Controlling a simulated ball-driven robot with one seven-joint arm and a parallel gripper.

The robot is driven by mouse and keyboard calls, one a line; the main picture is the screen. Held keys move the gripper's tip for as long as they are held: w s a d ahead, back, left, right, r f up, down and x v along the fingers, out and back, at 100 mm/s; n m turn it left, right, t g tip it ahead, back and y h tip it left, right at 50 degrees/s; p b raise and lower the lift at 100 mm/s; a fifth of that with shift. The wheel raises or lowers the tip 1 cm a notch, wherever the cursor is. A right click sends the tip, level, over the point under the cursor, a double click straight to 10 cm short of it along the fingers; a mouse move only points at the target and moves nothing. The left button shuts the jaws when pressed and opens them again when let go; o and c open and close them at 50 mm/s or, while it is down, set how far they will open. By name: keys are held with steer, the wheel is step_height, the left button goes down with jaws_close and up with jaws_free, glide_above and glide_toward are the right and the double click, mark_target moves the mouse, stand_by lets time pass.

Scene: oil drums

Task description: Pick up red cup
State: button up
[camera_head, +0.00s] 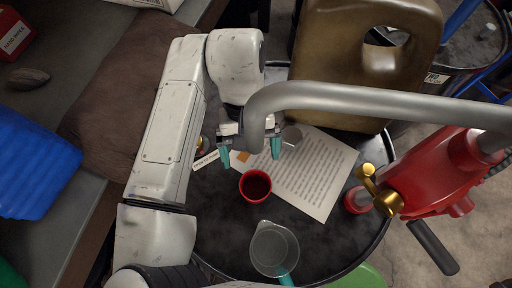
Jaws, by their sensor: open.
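The red cup (256,187) stands upright on a dark round drum top (215,235), touching or very near the left edge of a printed paper sheet. Its inside looks dark. My gripper (249,152) has teal fingertips spread apart on either side, just beyond the cup in the picture. It is open and nothing shows between its fingers. A grey curved pipe (370,98) passes in front of my gripper and hides part of it.
The printed sheet (315,185) lies right of the cup. A clear jug (274,248) with a teal handle stands nearer. A brown canister (366,60) stands behind. A red pump (440,175) with a brass valve is at right. A blue container (30,160) is at left.

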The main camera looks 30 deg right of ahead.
glide_above(256, 193)
steer(key=w, duration=0.2)
steer(key=shift+s+d, duration=0.15)
steer(key=shift+d, duration=0.15)
steer(key=shift+x, duration=2.5)
steer(key=c, duration=1)
